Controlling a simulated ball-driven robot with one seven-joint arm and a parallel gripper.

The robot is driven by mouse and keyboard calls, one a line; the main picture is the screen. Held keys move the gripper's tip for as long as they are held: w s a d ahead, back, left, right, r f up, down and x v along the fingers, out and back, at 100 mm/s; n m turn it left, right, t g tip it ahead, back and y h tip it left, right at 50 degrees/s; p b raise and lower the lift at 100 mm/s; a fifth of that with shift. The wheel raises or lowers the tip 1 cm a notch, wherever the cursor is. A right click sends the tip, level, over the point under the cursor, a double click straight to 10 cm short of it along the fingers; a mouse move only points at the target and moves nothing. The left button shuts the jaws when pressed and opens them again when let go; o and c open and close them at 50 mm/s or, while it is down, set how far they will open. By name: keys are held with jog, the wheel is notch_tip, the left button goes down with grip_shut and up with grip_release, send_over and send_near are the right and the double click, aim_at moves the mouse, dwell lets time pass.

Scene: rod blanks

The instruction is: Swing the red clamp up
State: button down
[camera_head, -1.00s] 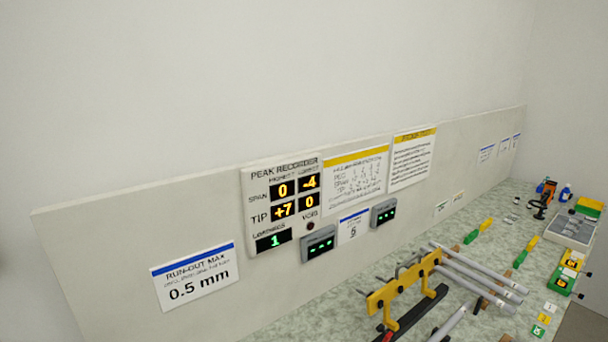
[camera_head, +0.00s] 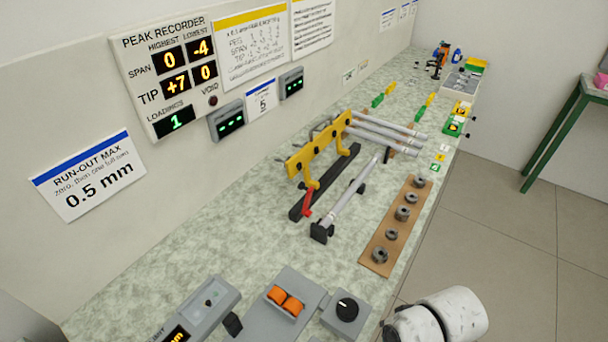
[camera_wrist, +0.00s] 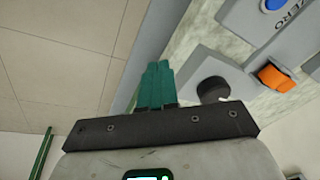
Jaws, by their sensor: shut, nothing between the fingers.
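The red clamp (camera_head: 308,202) is a small red lever at the near end of the yellow rack and black rail, beside the grey rod (camera_head: 352,196) in the head view. It stands roughly upright with a slight tilt, though it is too small to tell its exact position. My gripper (camera_wrist: 158,68) shows in the wrist view with its green fingers together and nothing between them. It is beside the bench's front edge, near a black knob, well away from the clamp. In the head view only part of my white arm shows at the bottom right; the fingers are out of sight.
The yellow rack (camera_head: 318,145) stands behind the rod on a black rail (camera_head: 325,183). A brown board (camera_head: 378,243) with several metal collars lies to the right. Open floor lies right.

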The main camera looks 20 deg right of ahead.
jog(key=w+a+r+m+t+y+b, duration=0.1)
jog(key=w+r+m+t+b, duration=0.2)
jog(key=w, duration=0.9)
jog(key=m+t+y+b, duration=0.1)
jog(key=m, duration=0.5)
send_near(304, 185)
jog(key=x, duration=0.5)
jog(key=shift+s+d+f, duration=0.15)
jog(key=shift+s+f, duration=0.05)
jog(key=shift+s, duration=0.05)
jog(key=shift+w+a+f, duration=0.25)
jog(key=shift+w+f, duration=0.2)
jog(key=shift+w, duration=0.05)
jog(key=shift+r+p, duration=0.15)
jog(key=shift+p, duration=0.3)
